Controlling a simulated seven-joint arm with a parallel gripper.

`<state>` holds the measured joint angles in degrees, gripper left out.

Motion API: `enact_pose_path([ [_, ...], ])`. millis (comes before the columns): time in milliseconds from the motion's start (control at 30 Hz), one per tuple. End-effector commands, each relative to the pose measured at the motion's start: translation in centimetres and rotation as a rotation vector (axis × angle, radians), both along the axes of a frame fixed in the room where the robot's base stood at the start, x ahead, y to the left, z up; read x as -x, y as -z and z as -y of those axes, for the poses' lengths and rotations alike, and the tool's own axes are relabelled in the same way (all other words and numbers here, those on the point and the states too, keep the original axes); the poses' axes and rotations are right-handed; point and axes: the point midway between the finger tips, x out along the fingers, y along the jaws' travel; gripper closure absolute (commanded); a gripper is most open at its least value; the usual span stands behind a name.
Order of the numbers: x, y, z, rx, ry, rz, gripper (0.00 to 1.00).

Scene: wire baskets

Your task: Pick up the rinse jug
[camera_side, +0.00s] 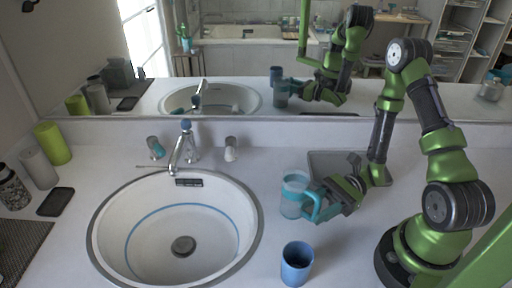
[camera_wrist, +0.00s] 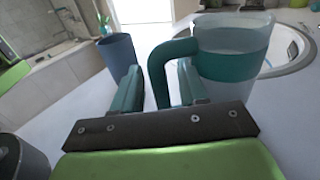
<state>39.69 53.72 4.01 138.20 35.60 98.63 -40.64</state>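The rinse jug (camera_side: 293,199) is a clear jug with a teal band and a teal handle. It stands upright on the counter, right of the sink. In the wrist view the jug (camera_wrist: 235,65) is at the upper right, its handle pointing toward the fingers. My gripper (camera_side: 327,201) is at the handle side of the jug. In the wrist view my gripper (camera_wrist: 158,85) is open, with the handle between its two fingers and gaps beside it. The side view does not show the fingertips clearly.
A blue cup (camera_side: 297,263) stands in front of the jug, near my gripper. The round sink (camera_side: 106,208) with its faucet (camera_side: 183,150) is to the left. A grey tray (camera_side: 322,163) lies behind the jug. The mirror (camera_side: 240,95) repeats the scene along the back.

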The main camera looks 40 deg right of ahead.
Motion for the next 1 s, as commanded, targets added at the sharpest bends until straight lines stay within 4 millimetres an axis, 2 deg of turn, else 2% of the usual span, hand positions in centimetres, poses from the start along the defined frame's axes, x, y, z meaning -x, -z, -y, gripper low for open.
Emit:
enact_pose_path([
  [33,-0.01,0.0,0.02,0.0,0.0,0.0,0.66],
  [267,-0.02,0.0,0.05,0.0,0.0,0.0,1.0],
  [1000,-0.03,-0.01,0.06,0.0,0.001,0.001,1.0],
])
